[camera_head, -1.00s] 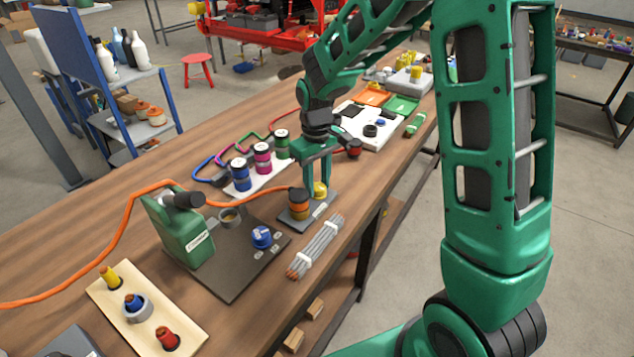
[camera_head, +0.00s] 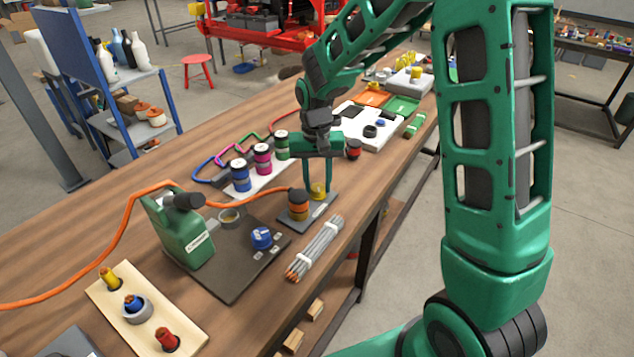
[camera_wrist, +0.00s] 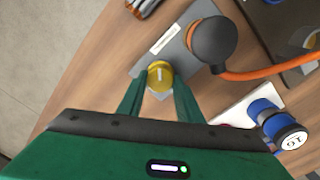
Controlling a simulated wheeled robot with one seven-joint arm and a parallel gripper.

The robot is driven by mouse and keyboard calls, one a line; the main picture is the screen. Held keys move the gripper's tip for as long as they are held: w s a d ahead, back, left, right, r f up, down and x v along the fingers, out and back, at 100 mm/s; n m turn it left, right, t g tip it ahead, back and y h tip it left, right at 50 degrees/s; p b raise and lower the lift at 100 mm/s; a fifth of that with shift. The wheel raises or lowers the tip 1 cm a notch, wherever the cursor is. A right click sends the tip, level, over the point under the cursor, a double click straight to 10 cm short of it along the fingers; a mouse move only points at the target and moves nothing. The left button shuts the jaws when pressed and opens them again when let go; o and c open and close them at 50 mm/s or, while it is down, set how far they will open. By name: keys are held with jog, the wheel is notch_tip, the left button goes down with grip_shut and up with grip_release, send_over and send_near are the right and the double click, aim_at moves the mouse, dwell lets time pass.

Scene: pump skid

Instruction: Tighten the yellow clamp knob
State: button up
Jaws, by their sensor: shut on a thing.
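The yellow clamp knob (camera_head: 317,191) stands on a grey plate (camera_head: 296,226) near the bench's front edge. In the wrist view the knob (camera_wrist: 160,76) shows from above with a pale line across its top. My gripper (camera_head: 317,187) points down over the knob. Its two green fingers are shut on the knob, one on each side, as the wrist view (camera_wrist: 159,88) also shows. An orange and black connector (camera_head: 298,205) with an orange cable stands beside the knob on the same plate. The plate has a white label, too small to read.
A bundle of grey rods (camera_head: 315,248) lies in front of the plate. A green pump housing (camera_head: 180,230) on a dark plate stands to the left. Blue, pink and green capped cylinders (camera_head: 262,158) stand behind on a white strip. The orange cable (camera_head: 125,215) crosses the bench.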

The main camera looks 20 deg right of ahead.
aim_at(316, 186)
jog(key=shift+w+r, duration=0.1)
jog(key=shift+w, duration=0.05)
jog(key=o, duration=1)
jog(key=shift+o, duration=0.2)
notch_tip(316, 186, up, 11)
jog(key=shift+a+f, duration=0.2)
jog(key=s+d+r+m, duration=0.1)
jog(key=s+d+r, duration=0.1)
jog(key=s+d, duration=0.75)
jog(key=s+d+r+m, duration=0.1)
jog(key=s+d, duration=0.6)
jog(key=s, duration=0.5)
jog(key=s+d+f, duration=0.1)
jog(key=s+f, duration=0.1)
jog(key=s, duration=0.8)
jog(key=shift+s+d+m, duration=0.25)
jog(key=shift+m, duration=0.15)
